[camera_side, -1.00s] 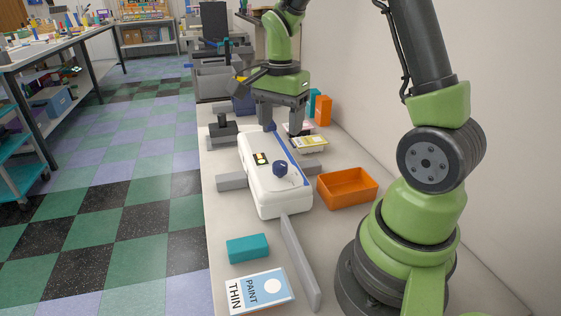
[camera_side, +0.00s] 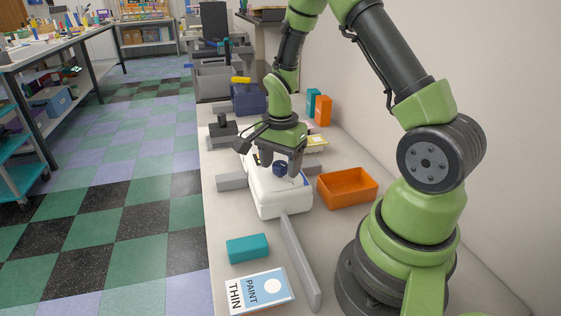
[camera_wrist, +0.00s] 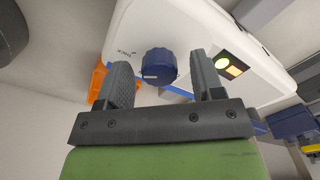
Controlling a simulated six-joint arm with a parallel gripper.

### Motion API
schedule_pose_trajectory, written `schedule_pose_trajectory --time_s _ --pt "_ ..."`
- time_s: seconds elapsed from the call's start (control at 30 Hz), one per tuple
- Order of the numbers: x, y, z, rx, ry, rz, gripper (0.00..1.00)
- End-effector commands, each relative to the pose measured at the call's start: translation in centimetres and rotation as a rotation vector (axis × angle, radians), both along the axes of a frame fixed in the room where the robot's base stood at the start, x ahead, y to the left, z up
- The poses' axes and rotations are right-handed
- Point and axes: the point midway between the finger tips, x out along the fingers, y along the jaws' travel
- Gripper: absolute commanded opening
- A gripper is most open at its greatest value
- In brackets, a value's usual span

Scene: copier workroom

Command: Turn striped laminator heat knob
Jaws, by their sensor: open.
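The white laminator (camera_side: 277,205) lies on the bench below my gripper. It also shows in the wrist view (camera_wrist: 200,28), with a lit green and orange panel (camera_wrist: 230,66). The dark blue heat knob (camera_side: 280,169) stands up on its top near the front end. In the wrist view the knob (camera_wrist: 159,66) has a ribbed edge and a small pale mark; no clear stripes show. My gripper (camera_side: 280,172) is open. In the wrist view its fingers (camera_wrist: 165,85) appear on either side of the knob, apart from it. Contact cannot be seen.
An orange tray (camera_side: 347,190) is close right of the laminator. A grey block (camera_side: 231,182) is at the left. A wall bounds the right side.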

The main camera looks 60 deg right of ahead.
Motion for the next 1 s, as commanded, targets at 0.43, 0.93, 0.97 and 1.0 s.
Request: schedule_pose_trajectory --time_s 0.43,0.93,0.97,1.0 --pt "0.02 0.00 0.05 0.000 0.000 0.007 0.12" --pt "0.06 0.03 0.06 0.001 0.001 0.279 0.12" --pt "0.06 0.04 0.06 0.001 0.001 0.307 0.12" --pt "0.07 0.04 0.06 0.000 0.001 0.345 0.12"
